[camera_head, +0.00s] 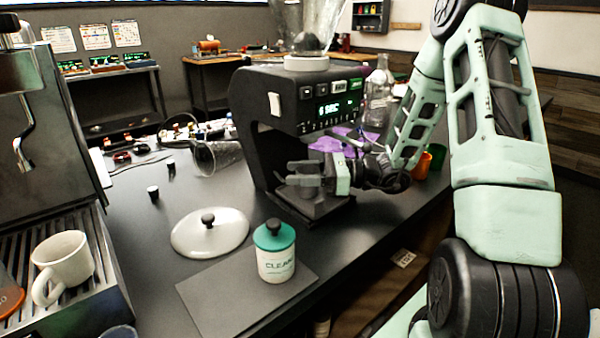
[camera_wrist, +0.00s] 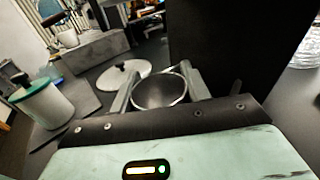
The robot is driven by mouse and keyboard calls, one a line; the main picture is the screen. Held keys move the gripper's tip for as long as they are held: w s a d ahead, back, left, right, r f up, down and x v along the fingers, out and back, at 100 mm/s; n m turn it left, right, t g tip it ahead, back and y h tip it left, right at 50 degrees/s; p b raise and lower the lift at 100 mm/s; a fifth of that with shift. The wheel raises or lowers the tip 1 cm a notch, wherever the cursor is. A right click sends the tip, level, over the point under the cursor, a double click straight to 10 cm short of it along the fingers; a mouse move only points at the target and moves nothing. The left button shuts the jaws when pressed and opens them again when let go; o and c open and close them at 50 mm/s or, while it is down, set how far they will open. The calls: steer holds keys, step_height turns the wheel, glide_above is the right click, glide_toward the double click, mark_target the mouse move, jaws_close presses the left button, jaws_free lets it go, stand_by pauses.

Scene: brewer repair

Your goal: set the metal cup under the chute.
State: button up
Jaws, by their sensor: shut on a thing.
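The metal cup (camera_wrist: 160,92) is a round, open-topped steel cup, seen from above in the wrist view. My gripper (camera_wrist: 158,84) is shut on it, with one finger on each side. In the head view my gripper (camera_head: 314,174) reaches in from the right, low at the front of the black grinder (camera_head: 290,92), above its base (camera_head: 318,208). The grinder has a green-lit display. The cup is small there and partly hidden by the fingers. The chute's mouth cannot be made out, so I cannot tell whether the cup is directly beneath it.
A white canister with a teal lid (camera_head: 276,250) stands on a dark mat (camera_head: 205,295). A round white lid (camera_head: 209,232) lies behind it. A tipped clear container (camera_head: 215,157) is left of the grinder. A white mug (camera_head: 65,262) sits on the espresso machine's tray at left.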

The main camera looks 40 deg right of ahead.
steer(key=o, duration=1)
steer(key=shift+r, duration=0.1)
steer(key=v, duration=1.2)
steer(key=shift+d+b, duration=0.1)
steer(key=shift+b, duration=0.3)
